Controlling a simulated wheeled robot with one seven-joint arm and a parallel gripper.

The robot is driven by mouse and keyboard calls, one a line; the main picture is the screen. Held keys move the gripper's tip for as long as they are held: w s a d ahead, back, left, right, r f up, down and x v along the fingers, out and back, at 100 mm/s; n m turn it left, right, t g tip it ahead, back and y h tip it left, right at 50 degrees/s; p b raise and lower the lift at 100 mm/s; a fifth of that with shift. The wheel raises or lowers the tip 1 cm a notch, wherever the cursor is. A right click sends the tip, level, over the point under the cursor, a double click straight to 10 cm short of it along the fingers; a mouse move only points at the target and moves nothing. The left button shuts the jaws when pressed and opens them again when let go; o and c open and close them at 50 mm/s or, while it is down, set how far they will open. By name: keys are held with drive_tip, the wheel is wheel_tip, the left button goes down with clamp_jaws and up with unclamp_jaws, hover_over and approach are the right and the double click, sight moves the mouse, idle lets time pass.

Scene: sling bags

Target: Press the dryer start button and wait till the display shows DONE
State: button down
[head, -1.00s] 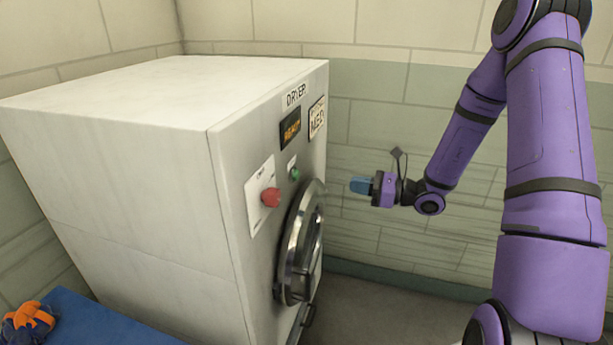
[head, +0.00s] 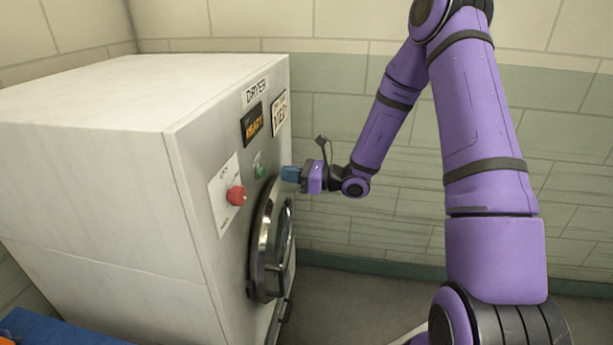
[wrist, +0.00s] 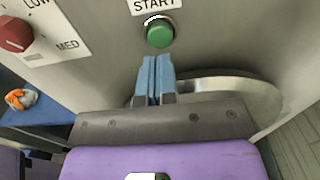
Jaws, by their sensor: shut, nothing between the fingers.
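The white dryer (head: 90,170) stands at the left in the head view, its front facing right. Its round green start button (head: 260,171) sits under a START label, and the button also shows at the top middle of the wrist view (wrist: 160,33). The display (head: 251,124) is lit with orange letters that look like READY, though they are small. My gripper (head: 284,174) is shut and empty, with its blue fingertips together. In the wrist view the fingertips (wrist: 155,62) are just below the button in the picture, and a gap seems to remain.
A red knob (head: 236,196) on a plate with LOW and MED marks is left of the button. The round metal door (head: 265,240) is below it. A blue surface (head: 50,328) is at the lower left.

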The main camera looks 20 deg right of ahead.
sight(264, 171)
drive_tip(key=shift+x, duration=2.25)
